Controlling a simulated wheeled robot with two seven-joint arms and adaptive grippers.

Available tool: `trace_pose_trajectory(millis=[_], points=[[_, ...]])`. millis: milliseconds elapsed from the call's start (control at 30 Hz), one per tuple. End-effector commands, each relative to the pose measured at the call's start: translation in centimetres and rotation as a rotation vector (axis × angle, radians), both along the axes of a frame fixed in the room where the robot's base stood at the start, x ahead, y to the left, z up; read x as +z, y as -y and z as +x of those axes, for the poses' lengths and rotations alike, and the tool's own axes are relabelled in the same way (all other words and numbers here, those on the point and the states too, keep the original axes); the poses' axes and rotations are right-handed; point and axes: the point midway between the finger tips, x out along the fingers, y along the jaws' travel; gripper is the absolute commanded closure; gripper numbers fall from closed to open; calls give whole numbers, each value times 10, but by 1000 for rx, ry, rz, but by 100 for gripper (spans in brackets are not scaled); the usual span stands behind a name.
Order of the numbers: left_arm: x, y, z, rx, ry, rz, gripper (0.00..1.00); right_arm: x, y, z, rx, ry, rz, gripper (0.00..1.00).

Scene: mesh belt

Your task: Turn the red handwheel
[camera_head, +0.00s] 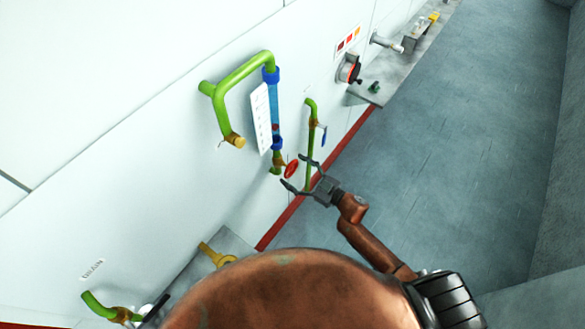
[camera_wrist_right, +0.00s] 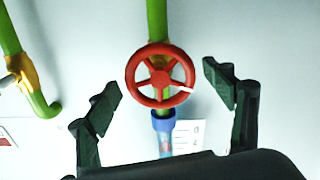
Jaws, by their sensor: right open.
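The red handwheel (camera_head: 291,169) sits on a green pipe at the white wall, below a clear blue tube with blue collars. In the right wrist view the handwheel (camera_wrist_right: 160,76) faces the camera, with spokes and a white mark on its right rim. My right gripper (camera_head: 294,171) is open. In the wrist view its two dark fingers (camera_wrist_right: 163,87) are spread to the left and right of the wheel, with visible gaps and no contact that I can see. How far the fingertips are from the wheel in depth is hard to tell. My left gripper is not in view.
A green pipe with a blue lever (camera_head: 323,135) stands just right of the wheel. A thick green pipe (camera_head: 240,72) and a white scale plate (camera_head: 261,118) are above. A grey ledge (camera_head: 372,91) is at upper right. The floor (camera_head: 455,150) is open.

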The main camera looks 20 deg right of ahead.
Motion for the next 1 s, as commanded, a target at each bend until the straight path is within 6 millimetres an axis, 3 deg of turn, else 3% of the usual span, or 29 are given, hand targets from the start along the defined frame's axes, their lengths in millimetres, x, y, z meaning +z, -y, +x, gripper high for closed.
trace_pose_trajectory(millis=[433, 1000], points=[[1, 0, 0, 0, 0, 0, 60, 0, -8, 10, 0, -1, -1, 25], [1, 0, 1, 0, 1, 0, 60, 0, -7, 10, -2, 0, -1, 64]])
